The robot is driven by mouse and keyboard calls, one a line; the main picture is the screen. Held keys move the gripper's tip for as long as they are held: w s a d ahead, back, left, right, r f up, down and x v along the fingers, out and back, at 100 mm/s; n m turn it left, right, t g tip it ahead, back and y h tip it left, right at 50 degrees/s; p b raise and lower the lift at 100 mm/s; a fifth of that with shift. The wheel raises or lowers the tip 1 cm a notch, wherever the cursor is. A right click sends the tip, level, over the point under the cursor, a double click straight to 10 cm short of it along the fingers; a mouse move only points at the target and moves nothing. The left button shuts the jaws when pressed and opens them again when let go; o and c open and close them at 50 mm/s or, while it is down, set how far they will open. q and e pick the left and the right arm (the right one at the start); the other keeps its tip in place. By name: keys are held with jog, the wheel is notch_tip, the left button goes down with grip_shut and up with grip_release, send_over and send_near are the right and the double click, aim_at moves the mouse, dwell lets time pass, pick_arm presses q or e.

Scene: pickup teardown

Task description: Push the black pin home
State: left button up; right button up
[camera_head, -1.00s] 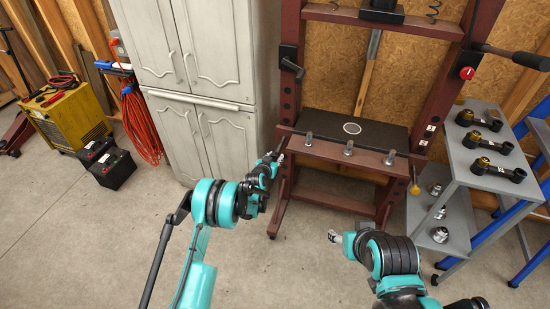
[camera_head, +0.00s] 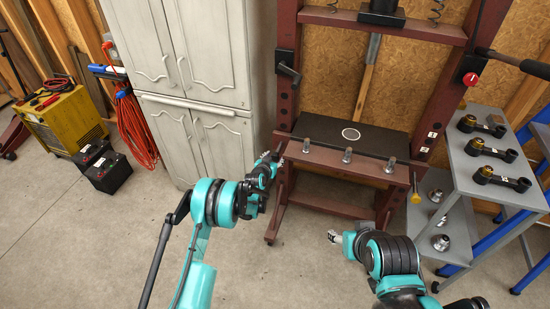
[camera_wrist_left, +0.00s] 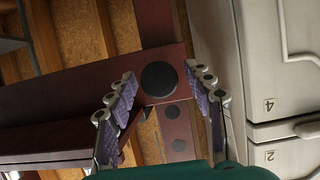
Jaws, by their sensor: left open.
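The black pin (camera_wrist_left: 160,79) shows in the left wrist view as a round black end face on the dark red press frame (camera_wrist_left: 95,95). My left gripper (camera_wrist_left: 161,90) is open, with one finger pad on each side of the pin in that picture. No contact with the pin can be made out. In the head view my left gripper (camera_head: 276,158) is beside the left post of the press frame (camera_head: 287,100), and I cannot make out the pin there. My right gripper (camera_head: 334,237) is low in front of the press, and its fingers are too small to read.
A grey cabinet (camera_head: 185,60) stands close left of the press. A grey shelf cart (camera_head: 462,165) with black tools is at the right. A black plate (camera_head: 325,128) lies on the press bed. A yellow machine (camera_head: 60,125) stands far left. The floor in front is clear.

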pick_arm(q)
jog(key=v, duration=1.2)
jog(key=shift+w+f, duration=0.1)
jog(key=shift+w, duration=0.05)
